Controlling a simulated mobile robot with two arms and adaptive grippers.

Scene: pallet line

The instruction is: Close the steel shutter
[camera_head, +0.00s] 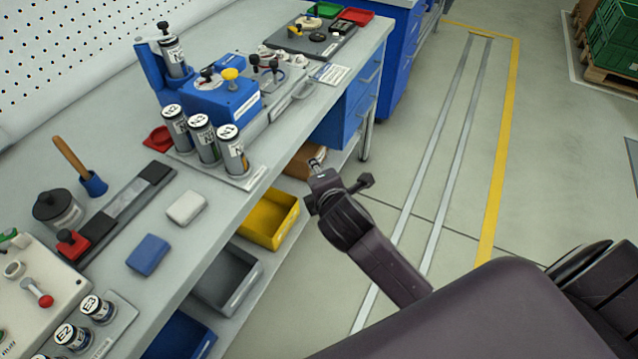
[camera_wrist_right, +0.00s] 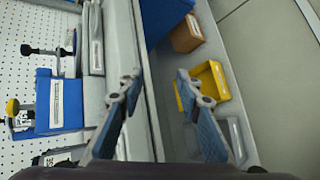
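I cannot clearly pick out the steel shutter. A long grey metal piece (camera_head: 293,101) lies on the bench beside the blue fixture (camera_head: 230,103); I cannot tell whether it is the shutter. A similar grey piece with a label (camera_wrist_right: 95,45) shows in the right wrist view. My right gripper (camera_head: 340,173) is in the air just off the bench's front edge, to the right of the labelled cylinders. In the right wrist view its two fingers (camera_wrist_right: 158,84) are spread apart with nothing between them. My left gripper is not in view.
Several labelled cylinders (camera_head: 201,139) stand near the bench edge. A yellow bin (camera_head: 268,219) and a grey bin (camera_head: 228,277) sit on the shelf below. Blue drawers (camera_head: 358,98) stand beyond. A white block (camera_head: 187,208) lies on the bench.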

